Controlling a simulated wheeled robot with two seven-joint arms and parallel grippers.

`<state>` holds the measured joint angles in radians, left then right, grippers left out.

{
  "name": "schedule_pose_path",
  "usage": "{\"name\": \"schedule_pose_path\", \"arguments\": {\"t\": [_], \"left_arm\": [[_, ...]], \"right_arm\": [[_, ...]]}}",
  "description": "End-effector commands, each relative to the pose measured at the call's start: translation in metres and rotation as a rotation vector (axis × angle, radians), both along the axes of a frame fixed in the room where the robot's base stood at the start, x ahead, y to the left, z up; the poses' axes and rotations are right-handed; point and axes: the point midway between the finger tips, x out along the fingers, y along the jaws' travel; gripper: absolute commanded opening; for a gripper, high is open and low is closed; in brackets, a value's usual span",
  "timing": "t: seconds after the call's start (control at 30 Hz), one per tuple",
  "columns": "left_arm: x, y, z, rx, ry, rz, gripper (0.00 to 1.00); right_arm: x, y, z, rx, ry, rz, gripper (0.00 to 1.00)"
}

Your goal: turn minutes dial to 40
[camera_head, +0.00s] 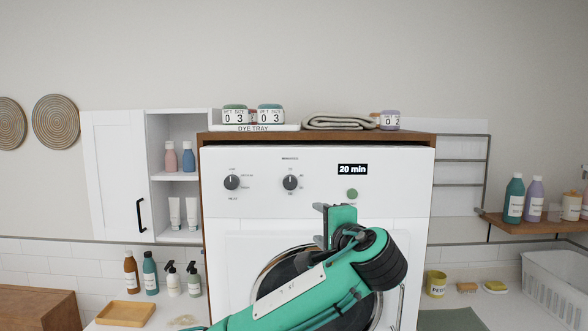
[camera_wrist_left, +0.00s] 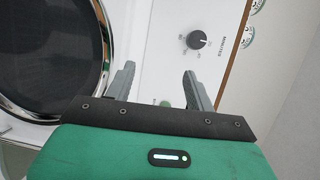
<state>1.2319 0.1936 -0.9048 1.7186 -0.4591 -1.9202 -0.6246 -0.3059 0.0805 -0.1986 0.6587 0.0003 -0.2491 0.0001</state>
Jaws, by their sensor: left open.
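The minutes dial (camera_head: 290,182) is a round dark knob on the white washing machine panel, right of a second dark knob (camera_head: 232,183). The display (camera_head: 353,169) reads "20 min". The minutes dial also shows in the left wrist view (camera_wrist_left: 196,40), beyond the tip of the right-hand finger. My left gripper (camera_head: 320,222) is open and empty in front of the machine, below and right of the dial and apart from it. Its two spread fingers show in the left wrist view (camera_wrist_left: 158,75). My right gripper is not in view.
A green button (camera_head: 352,194) sits under the display, close above my left gripper. The round door (camera_wrist_left: 48,50) is below the panel. A dye tray (camera_head: 254,128), jars and a folded towel (camera_head: 340,121) lie on top. Shelves (camera_head: 530,222) stand to the sides.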

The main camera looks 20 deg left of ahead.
Motion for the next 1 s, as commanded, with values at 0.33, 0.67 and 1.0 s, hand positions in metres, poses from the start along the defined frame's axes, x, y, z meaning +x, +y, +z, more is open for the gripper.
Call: {"name": "schedule_pose_path", "arguments": {"t": [0.33, 0.67, 1.0], "left_arm": [[-0.016, 0.004, 0.061, 0.05, -0.06, 0.045, 0.55], [0.029, 0.04, 0.064, 0.051, -0.058, 0.048, 0.55], [0.073, 0.075, 0.062, 0.049, -0.06, 0.045, 0.55]], "right_arm": [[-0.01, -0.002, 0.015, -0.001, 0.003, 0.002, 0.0], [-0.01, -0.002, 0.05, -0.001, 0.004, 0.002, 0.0], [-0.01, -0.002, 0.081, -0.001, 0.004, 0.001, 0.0]]}}
